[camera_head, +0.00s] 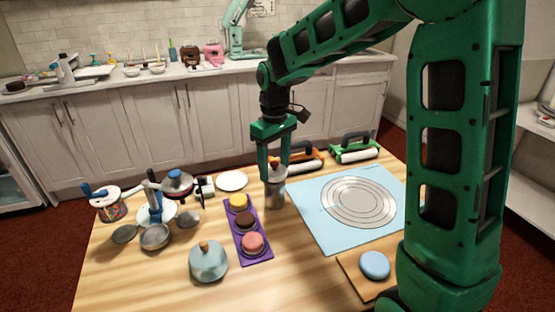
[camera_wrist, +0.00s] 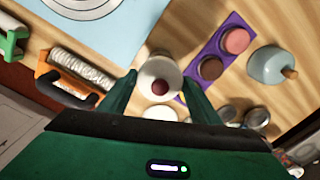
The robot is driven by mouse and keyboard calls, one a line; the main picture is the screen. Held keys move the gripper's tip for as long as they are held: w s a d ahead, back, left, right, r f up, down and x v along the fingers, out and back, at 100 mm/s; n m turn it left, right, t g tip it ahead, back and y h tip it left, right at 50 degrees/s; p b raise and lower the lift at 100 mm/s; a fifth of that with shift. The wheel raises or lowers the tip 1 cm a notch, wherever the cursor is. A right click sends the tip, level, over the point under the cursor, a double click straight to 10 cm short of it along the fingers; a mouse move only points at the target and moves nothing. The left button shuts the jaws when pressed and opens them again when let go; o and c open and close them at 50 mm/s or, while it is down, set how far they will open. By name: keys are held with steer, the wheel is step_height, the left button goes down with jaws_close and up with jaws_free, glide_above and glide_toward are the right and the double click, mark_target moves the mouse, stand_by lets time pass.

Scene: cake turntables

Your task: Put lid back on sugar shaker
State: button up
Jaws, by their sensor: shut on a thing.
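The sugar shaker (camera_head: 276,196) stands upright on the wooden table, just left of the light blue mat. Its pale round lid (camera_head: 276,173) is at the top of the shaker, between my fingers. My gripper (camera_head: 274,172) points down and is shut on the lid, with one finger on each side. It also shows in the wrist view (camera_wrist: 159,80). I cannot tell whether the lid is seated or slightly above the rim.
A purple tray (camera_head: 262,260) with three small cakes lies left of the shaker. Orange (camera_head: 312,165) and green (camera_head: 353,150) rollers stand behind. A blue mat (camera_head: 320,236) with a grey disc lies right. Pans and a blue-grey domed pot (camera_head: 208,263) stand left.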

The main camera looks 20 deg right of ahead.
steer(key=shift+f, duration=0.3)
steer(key=shift+s+f, duration=0.1)
steer(key=shift+f, duration=0.05)
stand_by(0.9)
steer(key=shift+f, duration=0.95)
stand_by(2.2)
steer(key=o, duration=1.1)
steer(key=o, duration=0.5)
steer(key=shift+r, duration=2.95)
